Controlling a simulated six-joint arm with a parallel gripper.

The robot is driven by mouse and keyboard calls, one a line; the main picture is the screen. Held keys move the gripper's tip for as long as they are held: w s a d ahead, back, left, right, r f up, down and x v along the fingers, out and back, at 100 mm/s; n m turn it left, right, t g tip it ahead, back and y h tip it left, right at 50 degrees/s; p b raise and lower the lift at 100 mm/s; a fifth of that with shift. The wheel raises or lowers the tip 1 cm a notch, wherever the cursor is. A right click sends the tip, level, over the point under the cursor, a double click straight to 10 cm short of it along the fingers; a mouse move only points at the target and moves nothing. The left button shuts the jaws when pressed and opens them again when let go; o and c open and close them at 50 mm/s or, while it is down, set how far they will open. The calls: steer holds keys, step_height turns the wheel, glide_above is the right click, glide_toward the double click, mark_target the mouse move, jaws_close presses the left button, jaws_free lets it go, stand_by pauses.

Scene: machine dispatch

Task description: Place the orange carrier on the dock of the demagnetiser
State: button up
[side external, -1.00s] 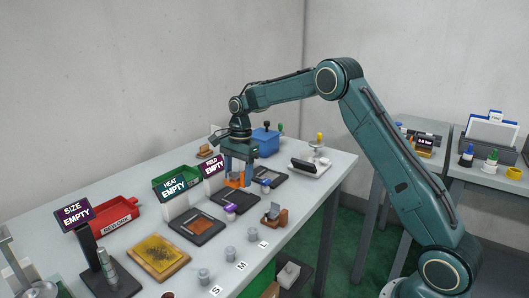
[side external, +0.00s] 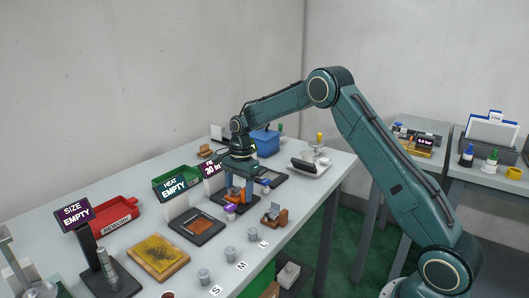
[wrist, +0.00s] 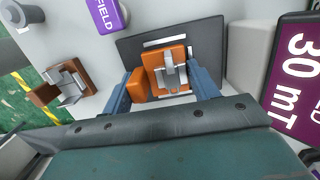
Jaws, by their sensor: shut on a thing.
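The orange carrier (wrist: 155,56), with a grey metal clip-like part on it, sits over the dark dock plate (wrist: 207,38) in the wrist view. My gripper (wrist: 161,92) is shut on the carrier, with a blue finger on each side. The carrier appears down on the plate; exact contact is hidden. The dock's sign (wrist: 298,70) reads 30 mT.
A brown fixture with a metal part (side external: 272,215) stands at the front edge, near the purple FIELD piece (wrist: 103,14). The HEAT dock (side external: 197,226) is to the left.

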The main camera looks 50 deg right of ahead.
steer(key=shift+f, duration=0.2)
steer(key=shift+f, duration=0.15)
steer(key=o, duration=1.1)
steer(key=shift+s+f, duration=0.1)
steer(key=shift+f, duration=0.05)
steer(key=shift+c, duration=0.2)
steer(key=shift+r, duration=0.65)
step_height(320, 180, up, 12)
steer(key=d, duration=0.1)
steer(key=shift+d, duration=0.25)
